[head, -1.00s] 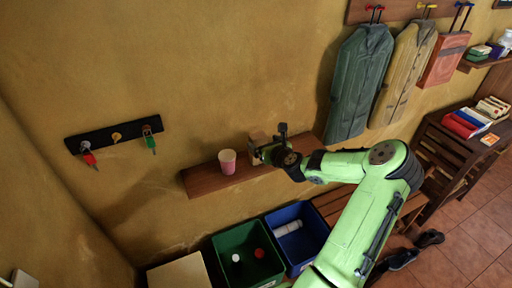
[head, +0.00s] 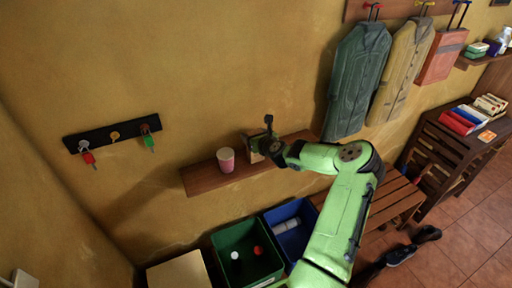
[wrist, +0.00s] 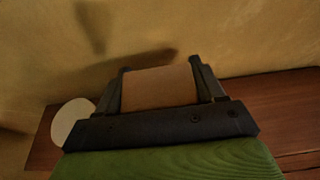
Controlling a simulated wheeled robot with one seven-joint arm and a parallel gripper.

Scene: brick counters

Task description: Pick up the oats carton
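The oats carton appears to be the brown box (wrist: 158,88) in the wrist view, standing on the wooden shelf. My gripper (wrist: 160,80) has one finger on each side of it. The left finger lies close along the box edge, and a narrow gap seems to show at the right finger, so the gripper looks open around it. In the head view the carton (head: 253,150) is partly hidden behind my gripper (head: 262,140), to the right of a pink cup. Its label cannot be read.
The pink cup (head: 226,160) stands on the shelf (head: 205,180), left of the carton; its pale round top shows in the wrist view (wrist: 72,124). A green bin (head: 236,240) and a blue bin (head: 290,240) are below. Coats (head: 357,80) hang to the right.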

